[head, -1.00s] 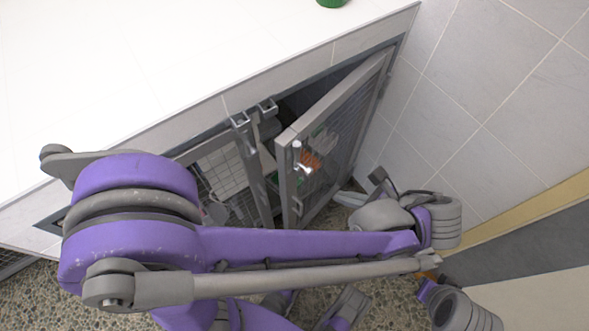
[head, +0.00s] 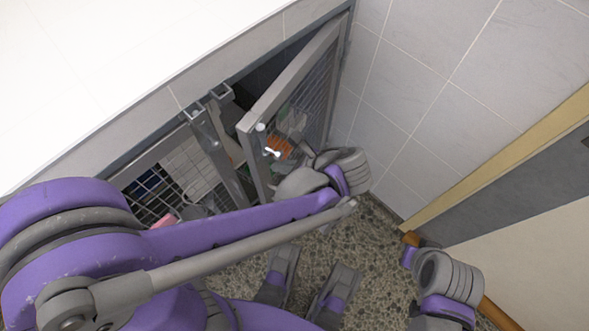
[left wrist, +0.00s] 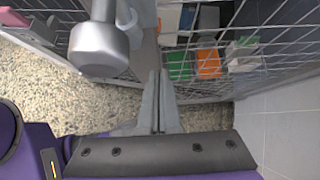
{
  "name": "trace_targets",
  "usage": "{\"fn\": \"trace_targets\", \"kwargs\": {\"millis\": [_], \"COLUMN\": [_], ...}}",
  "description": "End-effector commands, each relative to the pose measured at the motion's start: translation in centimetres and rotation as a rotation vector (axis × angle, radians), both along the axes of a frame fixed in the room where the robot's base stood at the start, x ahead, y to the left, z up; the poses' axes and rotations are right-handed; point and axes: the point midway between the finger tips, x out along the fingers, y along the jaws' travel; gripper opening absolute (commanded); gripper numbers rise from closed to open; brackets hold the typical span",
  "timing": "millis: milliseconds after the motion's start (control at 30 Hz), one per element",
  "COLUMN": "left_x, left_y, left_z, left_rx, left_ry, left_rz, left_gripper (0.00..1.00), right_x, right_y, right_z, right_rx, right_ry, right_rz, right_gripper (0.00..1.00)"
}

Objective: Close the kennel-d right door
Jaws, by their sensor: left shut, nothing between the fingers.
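The right kennel door (head: 292,78), a grey-framed mesh panel, stands partly open, its hinge side by the tiled wall. It carries a small latch with a white knob (head: 262,128). The closed-looking left mesh door (head: 225,165) is beside it. My left gripper (head: 298,183) is at the lower front of the open door; its fingertips are hidden in the head view. In the left wrist view its fingers (left wrist: 158,92) are together and empty, in front of the mesh (left wrist: 270,40). I cannot tell whether they touch the door.
The white counter (head: 120,60) lies above the kennels. A tiled wall (head: 420,90) closes the right side. Orange and green items (left wrist: 208,64) show through the mesh. A rounded grey knob (left wrist: 100,50) is close to the wrist camera.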

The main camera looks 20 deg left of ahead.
Motion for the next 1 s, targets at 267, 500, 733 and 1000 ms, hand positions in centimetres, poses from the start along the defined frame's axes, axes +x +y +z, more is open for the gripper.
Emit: {"fn": "trace_targets", "kwargs": {"millis": [267,500,733,1000], "left_x": [0.1,0.2,0.9,2.2], "left_y": [0.6,1.0,5.8,9.8], "left_z": [0.0,0.0,0.1,0.0], "left_rx": [0.000,-0.001,-0.003,-0.001], "left_ry": [0.001,-0.001,0.000,0.001], "left_rz": [-0.001,-0.008,-0.121,-0.244], "left_gripper": [0.00,0.00,0.00,0.00], "right_x": [0.0,0.0,-0.1,-0.1], "right_y": [0.0,0.0,0.0,0.0], "right_z": [-0.1,0.0,0.6,0.8], "right_rx": [0.000,0.000,0.000,0.000], "right_ry": [0.000,0.000,-0.002,-0.003], "right_rz": [0.000,0.000,0.000,0.000], "right_gripper": [0.00,0.00,0.00,0.00]}}
